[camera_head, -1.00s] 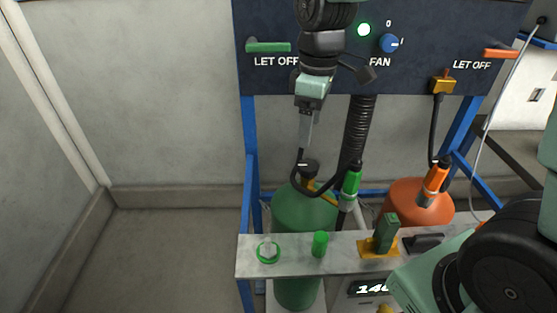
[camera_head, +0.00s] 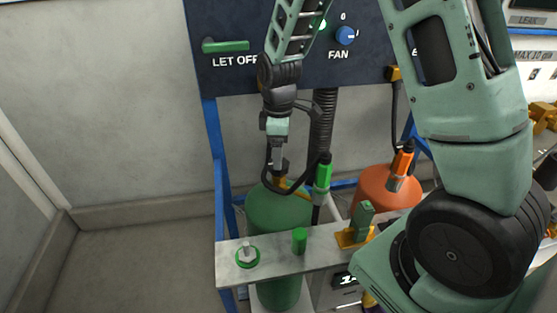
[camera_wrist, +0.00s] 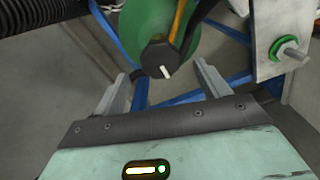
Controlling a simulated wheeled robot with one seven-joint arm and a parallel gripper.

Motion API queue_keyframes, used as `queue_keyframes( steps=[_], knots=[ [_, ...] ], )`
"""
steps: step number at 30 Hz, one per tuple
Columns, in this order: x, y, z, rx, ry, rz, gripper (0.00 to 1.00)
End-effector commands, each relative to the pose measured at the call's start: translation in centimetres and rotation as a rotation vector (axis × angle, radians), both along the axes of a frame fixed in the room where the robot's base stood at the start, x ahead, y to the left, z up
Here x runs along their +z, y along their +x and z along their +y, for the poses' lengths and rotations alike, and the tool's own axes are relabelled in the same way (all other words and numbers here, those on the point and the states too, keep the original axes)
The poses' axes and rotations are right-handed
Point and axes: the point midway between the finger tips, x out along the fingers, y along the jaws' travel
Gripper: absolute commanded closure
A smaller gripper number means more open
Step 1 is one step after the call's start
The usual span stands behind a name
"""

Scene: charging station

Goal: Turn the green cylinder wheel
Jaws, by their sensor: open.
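The green cylinder (camera_head: 280,210) stands behind a grey shelf, with a dark wheel on its top valve. In the wrist view the wheel (camera_wrist: 160,57) is a black round knob with a small white mark, in front of the green cylinder top (camera_wrist: 142,24). My gripper (camera_head: 277,163) points down, right over the valve, and largely hides the wheel in the head view. In the wrist view my gripper (camera_wrist: 160,84) is open. Its two fingers lie left and right of the wheel, with gaps visible; I cannot tell whether the wheel is fully between the tips.
A black hose with a green nozzle (camera_head: 323,172) hangs close to the right of the valve. An orange cylinder (camera_head: 385,185) stands further right. The grey shelf (camera_head: 275,262) in front carries green fittings. The dark panel (camera_head: 240,75) is behind; floor at left is clear.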

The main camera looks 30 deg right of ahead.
Motion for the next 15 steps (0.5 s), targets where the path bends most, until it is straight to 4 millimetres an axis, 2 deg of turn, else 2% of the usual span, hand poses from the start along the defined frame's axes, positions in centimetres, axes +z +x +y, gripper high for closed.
queue_keyframes(
  steps=[1, 6, 15],
  knots=[
    [-1.0, -0.1, 0.0, -0.001, -0.001, 0.004, 0.25],
    [-3.0, 0.0, 0.0, 0.001, 0.0, 0.001, 0.25],
    [-4.0, 0.0, 0.0, 0.0, 0.0, -0.001, 0.25]
  ],
)
